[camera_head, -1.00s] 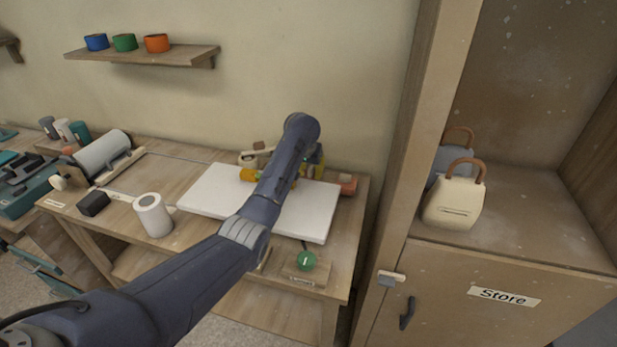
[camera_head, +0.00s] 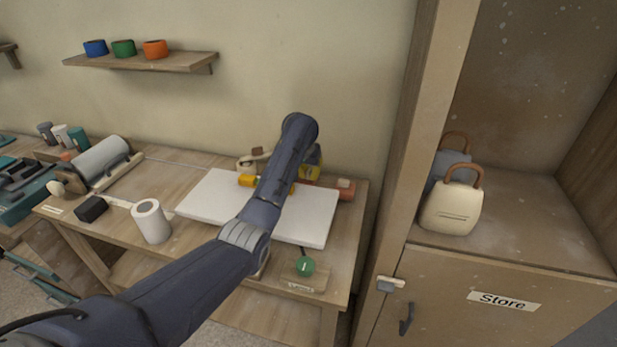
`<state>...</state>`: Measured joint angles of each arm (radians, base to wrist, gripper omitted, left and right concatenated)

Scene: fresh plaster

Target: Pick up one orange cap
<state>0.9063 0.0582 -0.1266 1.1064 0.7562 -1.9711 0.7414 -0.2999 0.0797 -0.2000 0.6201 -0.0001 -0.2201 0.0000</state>
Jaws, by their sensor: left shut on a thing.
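My left arm reaches over the white board (camera_head: 212,196) on the bench, and its forearm hides most of my left gripper. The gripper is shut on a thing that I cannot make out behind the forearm. A yellow-orange piece (camera_head: 247,181) shows on the board left of the forearm, with a small orange bit to the right of it. A yellow and dark part (camera_head: 311,171) shows beside the wrist; I cannot tell whose it is. An orange ring-shaped piece (camera_head: 155,49) stands on the wall shelf beside a green one (camera_head: 123,48) and a blue one (camera_head: 95,48). My right gripper is not in view.
A white cylinder (camera_head: 151,221) and a black block (camera_head: 92,208) stand left of the board. A grey roller (camera_head: 101,157) is farther left. A reddish block (camera_head: 345,189) lies at the bench's right end. A cabinet with bags (camera_head: 452,207) stands right.

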